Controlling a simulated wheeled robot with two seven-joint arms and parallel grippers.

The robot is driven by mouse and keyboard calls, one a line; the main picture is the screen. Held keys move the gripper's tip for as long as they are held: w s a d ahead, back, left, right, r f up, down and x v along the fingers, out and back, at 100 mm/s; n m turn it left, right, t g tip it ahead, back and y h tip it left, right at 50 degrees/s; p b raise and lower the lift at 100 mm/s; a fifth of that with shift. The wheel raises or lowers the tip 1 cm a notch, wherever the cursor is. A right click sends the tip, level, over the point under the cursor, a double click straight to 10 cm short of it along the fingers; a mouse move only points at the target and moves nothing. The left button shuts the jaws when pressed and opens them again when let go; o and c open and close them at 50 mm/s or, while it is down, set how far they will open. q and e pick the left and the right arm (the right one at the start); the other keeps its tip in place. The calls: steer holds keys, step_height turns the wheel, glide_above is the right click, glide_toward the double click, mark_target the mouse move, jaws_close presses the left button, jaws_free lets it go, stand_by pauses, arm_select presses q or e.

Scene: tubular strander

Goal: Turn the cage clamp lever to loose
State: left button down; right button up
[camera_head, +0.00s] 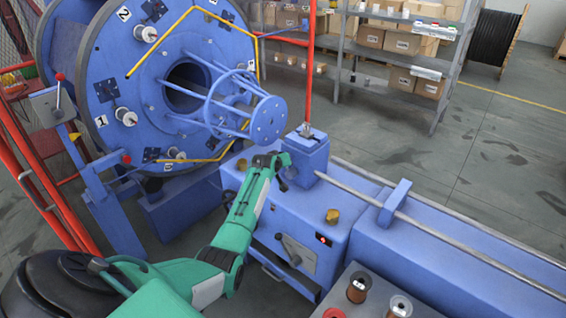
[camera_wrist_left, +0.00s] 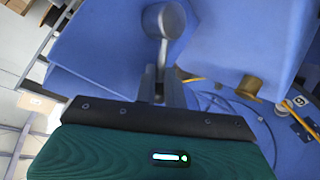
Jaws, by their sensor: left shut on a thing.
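A grey lever with a round hub (camera_wrist_left: 164,22) stands against a blue housing in the left wrist view; it looks like the cage clamp lever. My left gripper (camera_wrist_left: 160,80) is shut on the lever's narrow arm, just below the hub. In the head view my left gripper (camera_head: 281,171) is at the near left side of the blue block (camera_head: 306,152). There the lever is mostly hidden by the gripper and is too small to read its setting. My right gripper is not in view.
The large blue cage (camera_head: 210,100) stands behind and left of my left gripper. A brass knob (camera_head: 333,215) and a grey handle (camera_head: 297,251) are on the machine cabinet. A long rod (camera_head: 430,232) runs right. Two spools (camera_head: 358,288) are at the front.

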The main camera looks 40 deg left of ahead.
arm_select(q)
steer(key=shift+w+a+r, duration=0.1)
steer(key=shift+a+r, duration=0.15)
steer(key=shift+r, duration=0.2)
steer(key=shift+w+a+r, duration=0.1)
steer(key=shift+a+r, duration=0.15)
steer(key=shift+r, duration=0.2)
steer(key=c, duration=1.6)
jaws_free()
steer(key=shift+o, duration=0.5)
steer(key=shift+a+f, duration=0.1)
steer(key=shift+f, duration=0.4)
steer(key=shift+s+d+f, duration=0.1)
steer(key=shift+d, duration=0.15)
steer(key=b+v, duration=0.1)
steer(key=v, duration=1.2)
steer(key=shift+s+b, duration=0.35)
steer(key=shift+d, duration=0.1)
